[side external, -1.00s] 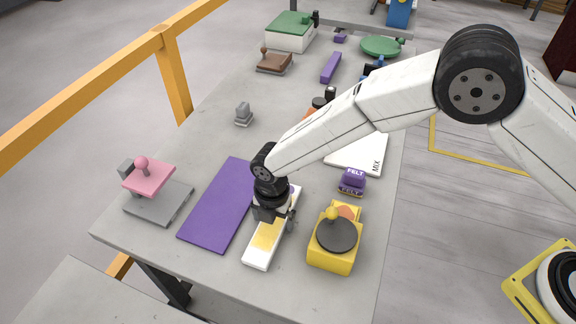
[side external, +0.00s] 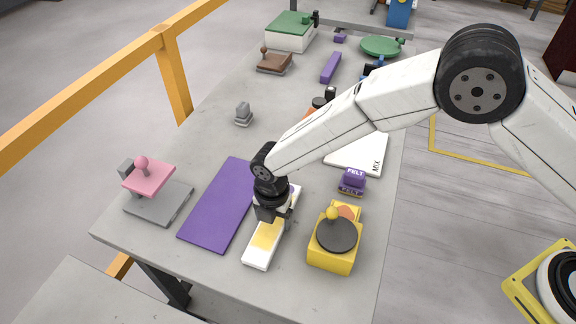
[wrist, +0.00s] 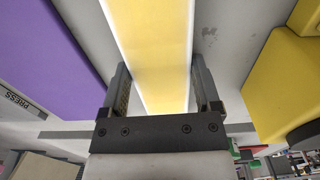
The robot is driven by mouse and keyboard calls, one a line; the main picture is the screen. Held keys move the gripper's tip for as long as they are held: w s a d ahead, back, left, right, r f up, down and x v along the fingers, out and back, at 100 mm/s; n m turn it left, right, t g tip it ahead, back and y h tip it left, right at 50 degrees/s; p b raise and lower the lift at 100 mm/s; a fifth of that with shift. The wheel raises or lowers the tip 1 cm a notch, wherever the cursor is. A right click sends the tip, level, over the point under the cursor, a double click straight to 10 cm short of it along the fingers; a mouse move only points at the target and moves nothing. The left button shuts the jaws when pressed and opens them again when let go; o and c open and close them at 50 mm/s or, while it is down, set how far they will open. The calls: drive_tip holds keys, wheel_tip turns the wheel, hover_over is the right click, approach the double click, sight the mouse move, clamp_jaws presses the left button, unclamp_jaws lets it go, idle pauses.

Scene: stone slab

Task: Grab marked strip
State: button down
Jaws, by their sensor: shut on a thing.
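The marked strip (side external: 258,252) is long and white with yellow patches on top, and appears to lie flat on the grey slab, just right of the purple mat. My gripper (side external: 273,213) points down over the strip's middle and is shut on it across its width. In the wrist view, the strip (wrist: 150,45) runs between the two dark fingers (wrist: 160,75), one along each long edge. The gripper hides part of the strip in the side view.
A purple mat (side external: 217,205) lies close on the left. A yellow box with a dark round top (side external: 336,240) stands close on the right. A pink-topped grey press (side external: 150,177) is farther left. A purple felt block (side external: 352,183) and white MIX board (side external: 362,155) lie behind.

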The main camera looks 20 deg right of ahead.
wheel_tip(320, 180, up, 10)
idle(0.7)
idle(0.4)
